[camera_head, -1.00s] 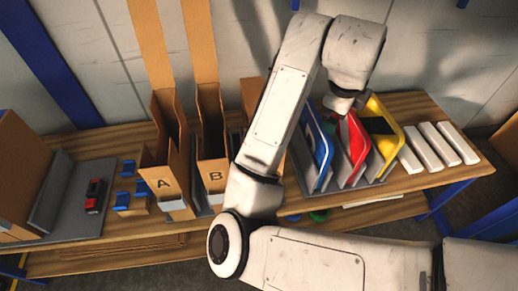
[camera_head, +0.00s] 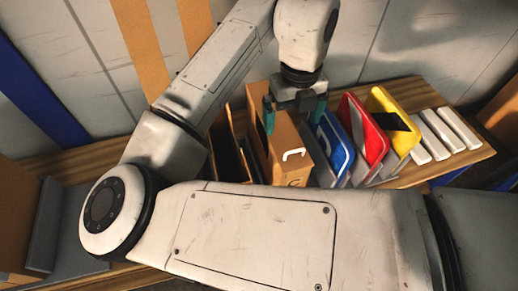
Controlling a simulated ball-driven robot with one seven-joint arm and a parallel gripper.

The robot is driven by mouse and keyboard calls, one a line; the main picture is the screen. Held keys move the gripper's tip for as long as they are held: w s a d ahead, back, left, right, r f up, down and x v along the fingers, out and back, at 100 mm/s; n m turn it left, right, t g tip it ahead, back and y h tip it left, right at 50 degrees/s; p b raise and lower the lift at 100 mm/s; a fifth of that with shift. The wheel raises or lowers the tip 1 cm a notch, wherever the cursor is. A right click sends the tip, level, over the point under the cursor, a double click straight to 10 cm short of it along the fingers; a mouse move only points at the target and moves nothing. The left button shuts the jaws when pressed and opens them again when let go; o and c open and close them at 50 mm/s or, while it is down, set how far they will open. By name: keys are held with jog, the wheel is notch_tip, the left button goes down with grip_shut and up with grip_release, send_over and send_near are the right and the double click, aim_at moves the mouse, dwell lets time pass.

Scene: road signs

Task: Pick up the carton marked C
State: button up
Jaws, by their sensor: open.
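The carton marked C (camera_head: 284,138) is a tall brown box standing on the table in the middle of the head view. It has a white handle-shaped mark, and the letter low on its front is partly cut off by my arm. My gripper (camera_head: 295,118) is open at the carton's upper part. One teal finger overlaps the carton's upper left, and the other is to its right, near the blue sign. I cannot tell whether either finger touches the carton.
Right of the carton stand a blue sign (camera_head: 333,143), a red sign (camera_head: 365,132) and a yellow sign (camera_head: 396,122) in a grey rack. White bars (camera_head: 449,130) lie at the table's right end. My arm hides the table's front.

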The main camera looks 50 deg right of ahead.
aim_at(286, 142)
jog(key=f, duration=0.2)
jog(key=w+f, duration=0.1)
jog(key=f, duration=0.2)
jog(key=shift+a+f, duration=0.1)
jog(key=shift+f, duration=0.1)
jog(key=shift+s+f+p, duration=0.15)
jog(key=shift+f+p, duration=0.35)
jog(key=shift+f, duration=2.2)
jog(key=c, duration=1.4)
